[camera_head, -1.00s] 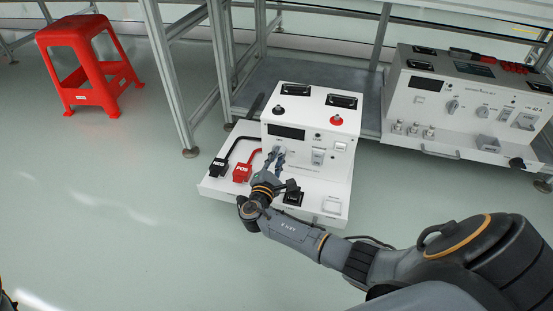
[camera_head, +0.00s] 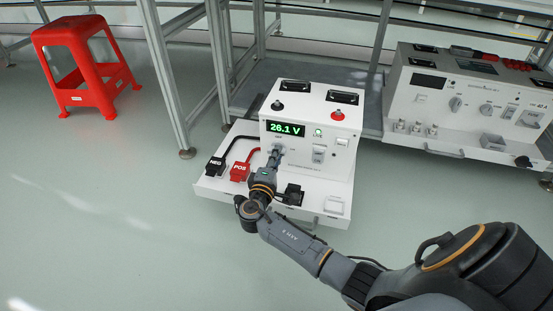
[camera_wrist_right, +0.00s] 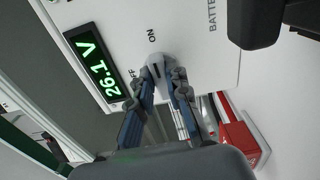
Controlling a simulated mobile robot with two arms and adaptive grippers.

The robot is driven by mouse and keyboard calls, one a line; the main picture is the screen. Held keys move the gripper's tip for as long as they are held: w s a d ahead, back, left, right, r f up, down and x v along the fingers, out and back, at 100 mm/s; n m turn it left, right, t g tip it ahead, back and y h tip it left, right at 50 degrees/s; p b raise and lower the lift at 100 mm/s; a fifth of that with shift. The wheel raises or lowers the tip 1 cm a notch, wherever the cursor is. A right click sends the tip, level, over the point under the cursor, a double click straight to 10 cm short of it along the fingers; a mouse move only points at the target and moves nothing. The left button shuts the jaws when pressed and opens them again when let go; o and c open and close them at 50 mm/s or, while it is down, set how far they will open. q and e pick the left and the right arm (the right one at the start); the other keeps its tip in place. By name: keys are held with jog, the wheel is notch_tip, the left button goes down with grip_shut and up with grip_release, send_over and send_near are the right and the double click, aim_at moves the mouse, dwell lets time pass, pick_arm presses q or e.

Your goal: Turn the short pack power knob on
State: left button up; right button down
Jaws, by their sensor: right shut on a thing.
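The short pack (camera_head: 346,115) is a white box on a white tray with a front panel. Its display (camera_head: 285,129) is lit green and reads 26.1 V, and a small green light (camera_head: 318,132) glows beside it. My right gripper (camera_head: 277,151) is at the panel below the display. In the right wrist view its fingers (camera_wrist_right: 160,88) are shut on the grey power knob (camera_wrist_right: 156,66), which sits between the OFF and ON labels. The knob's pointer is toward the ON label. The fingers hide part of the knob. My left gripper is not in view.
Black NEG (camera_head: 215,166) and red POS (camera_head: 239,172) plugs lie on the tray left of my right gripper. A larger white unit (camera_head: 470,105) stands on the right. A red stool (camera_head: 86,65) is at the far left. The floor in front is clear.

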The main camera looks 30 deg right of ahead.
jog(key=shift+f+m, duration=0.1)
jog(key=shift+m, duration=0.3)
jog(key=c, duration=1.4)
grip_release()
jog(key=shift+o, duration=0.5)
